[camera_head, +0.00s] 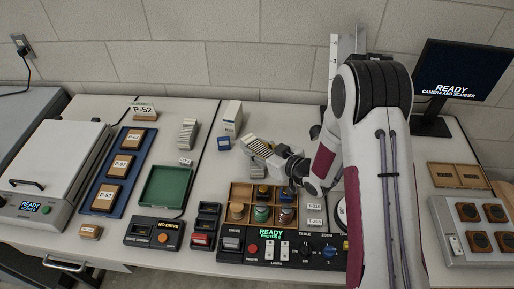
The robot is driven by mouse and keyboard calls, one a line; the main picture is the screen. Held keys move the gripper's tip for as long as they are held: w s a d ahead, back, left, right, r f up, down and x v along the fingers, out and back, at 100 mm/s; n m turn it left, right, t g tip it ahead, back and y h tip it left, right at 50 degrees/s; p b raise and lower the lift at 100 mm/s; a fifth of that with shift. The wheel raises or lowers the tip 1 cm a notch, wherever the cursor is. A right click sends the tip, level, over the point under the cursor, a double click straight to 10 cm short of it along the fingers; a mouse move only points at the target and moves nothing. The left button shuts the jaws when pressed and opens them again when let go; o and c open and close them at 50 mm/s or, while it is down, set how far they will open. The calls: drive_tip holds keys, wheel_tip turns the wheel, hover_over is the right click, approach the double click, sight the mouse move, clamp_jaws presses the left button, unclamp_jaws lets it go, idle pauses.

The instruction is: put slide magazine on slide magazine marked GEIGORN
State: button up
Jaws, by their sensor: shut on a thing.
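My gripper (278,157) is near the middle of the table, above the back of the wooden compartment tray. It is shut on a pale, ridged slide magazine (257,146), which is tilted and reaches out to the left of the jaws. The fingertips are small and partly hidden by the magazine. Another pale, ridged slide magazine (187,134) stands on the table to the left, apart from my gripper. A small label (185,161) lies in front of it, too small to read. I cannot make out the word GEIGORN anywhere.
A white box (232,113) and a small blue box (224,142) stand behind and left of the held magazine. The wooden tray (236,190) holds several small jars. A green tray (166,187) lies left, control boxes (278,246) in front, a monitor (459,75) back right.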

drive_tip(key=shift+f, duration=0.15)
drive_tip(key=o, duration=1.3)
drive_tip(key=shift+s+d+r, duration=0.3)
drive_tip(key=shift+d+r, duration=0.05)
drive_tip(key=shift+d, duration=0.05)
drive_tip(key=v, duration=1.1)
drive_tip(key=shift+r, duration=0.1)
